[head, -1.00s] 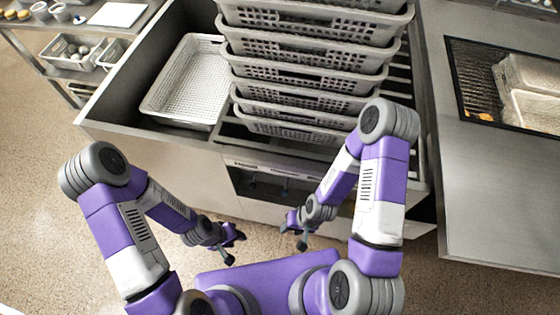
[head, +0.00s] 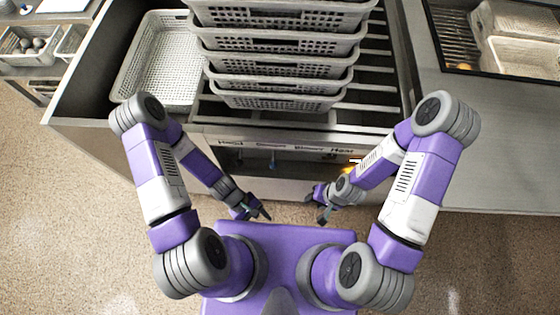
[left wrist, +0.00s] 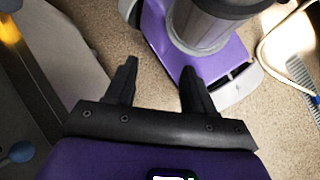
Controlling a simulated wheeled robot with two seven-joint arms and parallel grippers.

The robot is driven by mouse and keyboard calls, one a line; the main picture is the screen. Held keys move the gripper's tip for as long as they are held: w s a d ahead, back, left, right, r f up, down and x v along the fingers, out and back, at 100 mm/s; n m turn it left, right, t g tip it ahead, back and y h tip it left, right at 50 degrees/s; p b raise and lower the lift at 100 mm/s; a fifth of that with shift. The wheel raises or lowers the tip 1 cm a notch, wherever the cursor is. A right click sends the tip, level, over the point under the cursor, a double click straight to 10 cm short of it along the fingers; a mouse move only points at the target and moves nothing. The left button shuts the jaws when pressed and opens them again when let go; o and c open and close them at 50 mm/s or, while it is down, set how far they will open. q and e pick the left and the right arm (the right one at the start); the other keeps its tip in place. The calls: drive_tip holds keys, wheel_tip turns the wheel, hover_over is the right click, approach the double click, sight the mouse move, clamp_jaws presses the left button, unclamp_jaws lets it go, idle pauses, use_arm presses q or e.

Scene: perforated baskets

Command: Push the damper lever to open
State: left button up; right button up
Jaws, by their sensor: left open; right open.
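The front panel (head: 290,147) of the metal unit carries a row of small labels. A small blue knob (head: 273,167) hangs below it in the head view; a blue knob also shows at the lower left of the left wrist view (left wrist: 20,152). I cannot tell for certain which part is the damper lever. My left gripper (head: 259,213) is open and empty over the floor in front of the unit; its two fingers stand apart in the left wrist view (left wrist: 159,68). My right gripper (head: 322,211) is open in front of the unit, apart from the panel.
Stacked grey perforated baskets (head: 280,62) stand on the unit's rails, with a white basket (head: 125,62) at left. An orange glow (head: 348,170) shows under the panel at right. A steel counter (head: 455,140) is at right. Floor (head: 70,200) is open at left.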

use_arm(q)
drive_tip(key=s+d+n+h, duration=0.2)
drive_tip(key=d+n+h, duration=0.1)
drive_tip(key=n, duration=0.1)
drive_tip(key=n+t+h+b, duration=0.1)
drive_tip(key=n+t+b, duration=0.2)
drive_tip(key=n+t, duration=1.85)
approach(274, 161)
drive_tip(key=w+r+n+g, duration=0.1)
drive_tip(key=w+n+g, duration=0.2)
drive_tip(key=n, duration=0.1)
drive_tip(key=shift+m, duration=0.35)
drive_tip(key=x, duration=0.6)
drive_tip(key=shift+s+d+r+b, duration=0.2)
drive_tip(key=shift+d+r+b, duration=0.05)
drive_tip(key=shift+d+b, duration=0.15)
drive_tip(key=shift+w+d, duration=0.3)
drive_tip(key=shift+w, duration=0.2)
clamp_jaws()
